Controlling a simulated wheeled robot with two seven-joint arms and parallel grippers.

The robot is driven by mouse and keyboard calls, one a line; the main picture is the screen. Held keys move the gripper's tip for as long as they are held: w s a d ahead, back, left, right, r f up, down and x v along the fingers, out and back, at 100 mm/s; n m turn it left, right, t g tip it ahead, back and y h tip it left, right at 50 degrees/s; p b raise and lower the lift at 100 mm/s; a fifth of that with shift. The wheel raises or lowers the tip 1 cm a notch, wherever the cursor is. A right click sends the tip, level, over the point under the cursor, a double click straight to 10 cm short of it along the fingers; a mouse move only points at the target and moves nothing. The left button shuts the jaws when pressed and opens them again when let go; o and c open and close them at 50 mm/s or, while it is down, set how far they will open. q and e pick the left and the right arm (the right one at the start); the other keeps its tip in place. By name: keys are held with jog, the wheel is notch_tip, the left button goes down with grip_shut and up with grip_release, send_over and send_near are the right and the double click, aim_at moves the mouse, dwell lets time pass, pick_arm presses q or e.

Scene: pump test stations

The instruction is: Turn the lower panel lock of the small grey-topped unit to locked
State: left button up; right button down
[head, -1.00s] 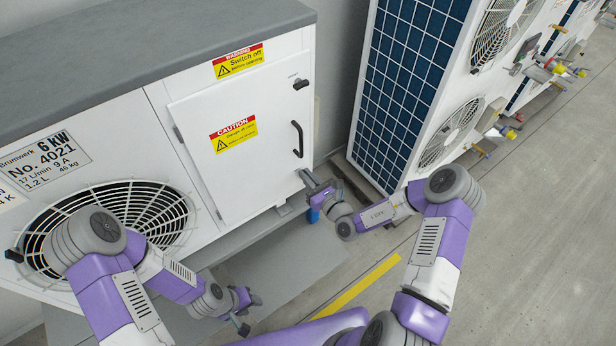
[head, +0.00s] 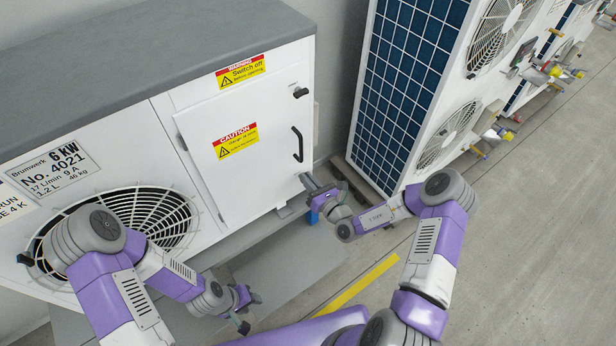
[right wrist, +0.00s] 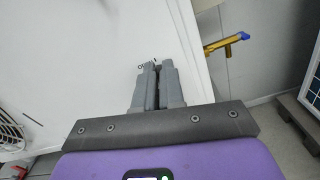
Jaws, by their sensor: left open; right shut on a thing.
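The small grey-topped unit (head: 150,65) fills the left of the head view, with a white side panel (head: 215,150) that is shut. The panel has a black upper lock (head: 300,92) and a black handle (head: 297,144). My right gripper (head: 304,178) is at the panel's lower right corner. In the right wrist view its fingers (right wrist: 156,72) are close together against the white panel, and small dark markings show beside the tips. The lower lock is hidden behind the fingers, so its angle cannot be seen. My left gripper (head: 250,312) is open and empty, low in front of the fan grille.
A brass tap with a blue lever (right wrist: 228,42) sticks out beside my right gripper in the right wrist view. A taller unit with a blue finned side (head: 408,85) stands to the right. Open floor (head: 520,240) lies at the right.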

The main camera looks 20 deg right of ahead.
jog(key=shift+w+d+f+m+p, duration=0.1)
jog(key=shift+d+f+m+p, duration=0.15)
jog(key=shift+m+p, duration=1.55)
jog(key=shift+d+f+m+p, duration=0.1)
jog(key=shift+f+m+p, duration=0.2)
jog(key=shift+m, duration=2.9)
jog(key=shift+w+d+f+m+p, duration=0.15)
jog(key=shift+m+p, duration=0.9)
jog(key=shift+m, duration=1.45)
jog(key=shift+s, duration=0.1)
jog(key=c, duration=1.2)
grip_release()
jog(key=shift+c, duration=0.2)
jog(key=shift+s, duration=0.1)
